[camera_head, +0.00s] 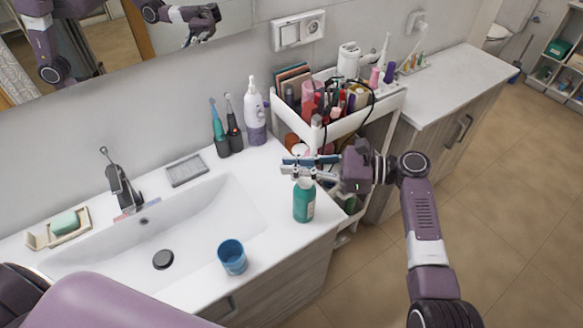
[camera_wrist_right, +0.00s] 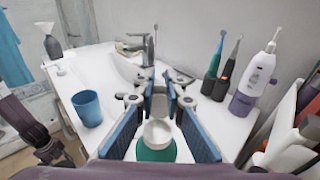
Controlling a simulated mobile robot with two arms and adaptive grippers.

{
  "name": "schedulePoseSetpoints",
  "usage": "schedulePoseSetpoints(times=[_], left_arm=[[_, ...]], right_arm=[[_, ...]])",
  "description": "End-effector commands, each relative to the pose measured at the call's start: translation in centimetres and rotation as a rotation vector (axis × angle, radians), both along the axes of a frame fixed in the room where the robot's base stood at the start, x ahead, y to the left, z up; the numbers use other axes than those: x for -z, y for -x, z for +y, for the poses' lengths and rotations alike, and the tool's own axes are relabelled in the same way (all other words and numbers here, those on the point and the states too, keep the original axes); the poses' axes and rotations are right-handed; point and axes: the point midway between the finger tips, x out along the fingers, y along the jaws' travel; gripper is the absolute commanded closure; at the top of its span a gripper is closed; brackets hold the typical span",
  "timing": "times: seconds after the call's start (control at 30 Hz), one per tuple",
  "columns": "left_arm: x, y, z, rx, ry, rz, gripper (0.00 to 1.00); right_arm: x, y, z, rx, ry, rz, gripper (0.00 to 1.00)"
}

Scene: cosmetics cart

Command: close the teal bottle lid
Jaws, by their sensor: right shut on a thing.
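The teal bottle (camera_head: 304,204) stands upright on the counter near its front right corner. Its teal shoulder (camera_wrist_right: 156,151) and white neck (camera_wrist_right: 157,132) show below my fingers in the right wrist view. My right gripper (camera_head: 303,167) is directly above the bottle's top, coming in from the right. In the right wrist view its blue-padded fingers (camera_wrist_right: 160,103) are shut on a small pale piece, seemingly the lid (camera_wrist_right: 159,104), over the neck. I cannot tell whether the lid touches the neck. My left gripper is not in view.
A blue cup (camera_head: 232,257) stands left of the bottle by the sink (camera_head: 190,230). Electric toothbrushes (camera_head: 219,140) and a white-purple dispenser (camera_head: 255,120) stand behind. A crowded cart (camera_head: 388,104) is close at the right. Counter around the bottle is mostly clear.

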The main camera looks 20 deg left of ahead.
Motion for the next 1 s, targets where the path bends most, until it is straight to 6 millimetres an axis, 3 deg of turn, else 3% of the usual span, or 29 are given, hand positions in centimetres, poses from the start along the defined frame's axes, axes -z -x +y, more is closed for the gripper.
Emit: schedulePoseSetpoints(times=[0.03, 0.5, 1.0], left_arm=[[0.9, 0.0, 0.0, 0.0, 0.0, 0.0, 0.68], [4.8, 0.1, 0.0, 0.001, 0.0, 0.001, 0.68], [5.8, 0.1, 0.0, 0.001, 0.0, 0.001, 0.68]], right_arm=[[1.2, 0.1, -0.3, 0.002, -0.018, 0.014, 1.0], [1.2, -0.1, -1.4, 0.001, -0.271, 0.046, 1.0], [0.9, -0.1, -1.8, 0.002, -0.353, 0.057, 1.0]])
